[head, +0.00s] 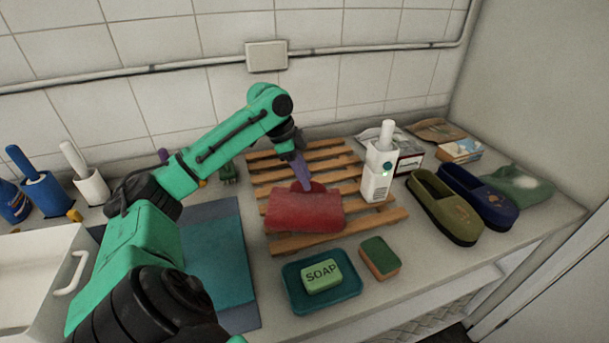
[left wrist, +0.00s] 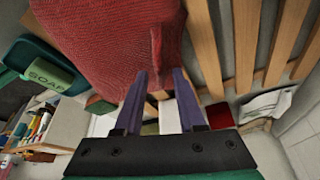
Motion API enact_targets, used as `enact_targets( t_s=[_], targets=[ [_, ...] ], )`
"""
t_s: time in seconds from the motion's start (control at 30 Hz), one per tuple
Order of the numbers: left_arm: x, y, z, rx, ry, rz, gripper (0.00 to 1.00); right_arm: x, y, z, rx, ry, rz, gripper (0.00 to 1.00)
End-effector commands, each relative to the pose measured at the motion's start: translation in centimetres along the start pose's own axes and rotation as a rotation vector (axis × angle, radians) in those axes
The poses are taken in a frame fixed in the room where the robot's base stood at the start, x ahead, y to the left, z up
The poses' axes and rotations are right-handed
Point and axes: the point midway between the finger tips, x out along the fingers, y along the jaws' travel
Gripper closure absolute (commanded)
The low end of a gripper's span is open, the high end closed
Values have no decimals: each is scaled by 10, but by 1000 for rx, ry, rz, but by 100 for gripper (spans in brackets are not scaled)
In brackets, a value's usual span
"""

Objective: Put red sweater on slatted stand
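The red sweater (head: 305,212) lies folded on the slatted wooden stand (head: 285,245), across its front slats. My left gripper (head: 302,172) points down at the sweater's back edge. In the left wrist view, its two purple fingers (left wrist: 161,74) are parted, and a thin upright flap of the red sweater (left wrist: 110,40) stands between them. A gap shows between the flap and the right finger. The stand's slats (left wrist: 245,45) also show in that view. My right gripper is in neither view.
A white bottle-like device (head: 379,172) stands at the stand's right, with olive (head: 443,208) and blue (head: 478,195) shoes beyond. A soap dish (head: 345,290) and a sponge (head: 380,258) lie in front.

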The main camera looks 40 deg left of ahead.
Motion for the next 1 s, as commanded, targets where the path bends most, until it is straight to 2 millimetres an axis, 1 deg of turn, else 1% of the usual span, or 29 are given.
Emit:
enact_targets(
  t_s=[0.27,0.37,0.47,0.6,0.7,0.8,0.9,1.0],
  targets=[
    [0,0,0,0,1,0,57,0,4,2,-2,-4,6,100],
    [-6,-1,-1,0,2,-3,57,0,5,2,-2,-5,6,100],
    [-24,-2,-1,-1,3,-6,57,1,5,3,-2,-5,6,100],
    [-64,-1,-1,0,4,-6,57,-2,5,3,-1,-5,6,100],
    [-92,-1,-2,0,5,-5,57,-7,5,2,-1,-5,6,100],
    [-111,-1,-2,0,4,-3,57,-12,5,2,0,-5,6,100],
    [-120,0,-1,-1,3,-1,57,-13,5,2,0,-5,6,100],
    [-121,0,0,-1,1,1,57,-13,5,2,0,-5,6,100]
  ],
)
